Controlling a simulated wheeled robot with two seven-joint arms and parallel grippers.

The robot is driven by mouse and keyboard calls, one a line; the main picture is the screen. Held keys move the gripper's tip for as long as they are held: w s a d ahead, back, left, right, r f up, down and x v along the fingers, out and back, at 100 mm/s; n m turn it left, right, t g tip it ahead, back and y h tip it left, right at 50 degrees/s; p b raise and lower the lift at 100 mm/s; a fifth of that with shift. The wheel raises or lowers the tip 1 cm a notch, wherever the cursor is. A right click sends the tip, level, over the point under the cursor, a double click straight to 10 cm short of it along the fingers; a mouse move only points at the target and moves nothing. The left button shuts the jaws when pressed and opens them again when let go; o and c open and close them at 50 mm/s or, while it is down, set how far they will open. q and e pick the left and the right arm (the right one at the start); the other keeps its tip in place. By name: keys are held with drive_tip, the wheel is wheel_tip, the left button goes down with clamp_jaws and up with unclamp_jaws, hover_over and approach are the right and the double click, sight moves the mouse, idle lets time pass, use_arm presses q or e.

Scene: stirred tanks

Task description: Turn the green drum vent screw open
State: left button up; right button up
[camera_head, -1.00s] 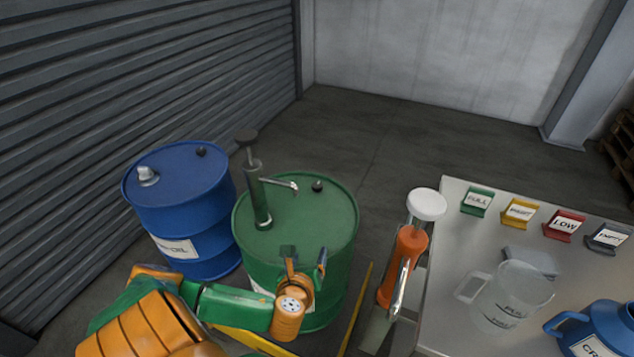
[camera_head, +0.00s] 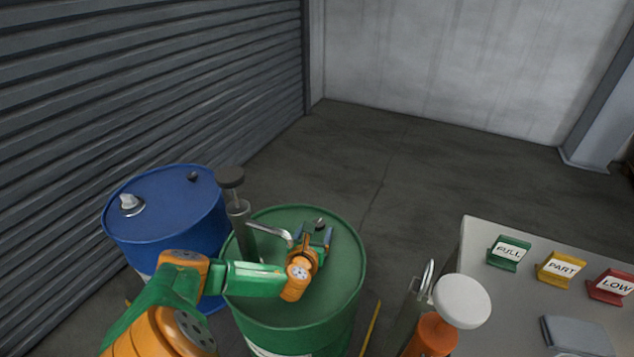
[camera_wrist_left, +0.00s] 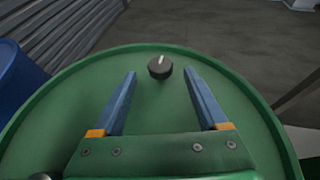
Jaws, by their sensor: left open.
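The green drum (camera_head: 345,262) stands in front of me with a hand pump (camera_head: 238,212) rising from its lid. The vent screw, a small black knob with a white mark (camera_wrist_left: 160,67), sits on the lid toward the far rim. It also shows in the head view (camera_head: 320,223), partly behind my gripper. My left gripper (camera_head: 314,234) is over the lid. Its two blue fingers (camera_wrist_left: 164,92) are spread open, with the knob just beyond and between their tips, apparently not touched.
The pump spout (camera_head: 272,232) is close on the left of my gripper. A blue drum (camera_head: 165,215) stands to the left. An orange pump with a white top (camera_head: 461,300) and a table (camera_head: 490,290) with label stands (camera_head: 508,253) are at the right.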

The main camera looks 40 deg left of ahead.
sight(318, 224)
use_arm(q)
drive_tip(key=shift+b+x, duration=0.35)
drive_tip(key=shift+x, duration=0.85)
drive_tip(key=shift+w+a, duration=0.15)
drive_tip(key=shift+w, duration=0.05)
clamp_jaws()
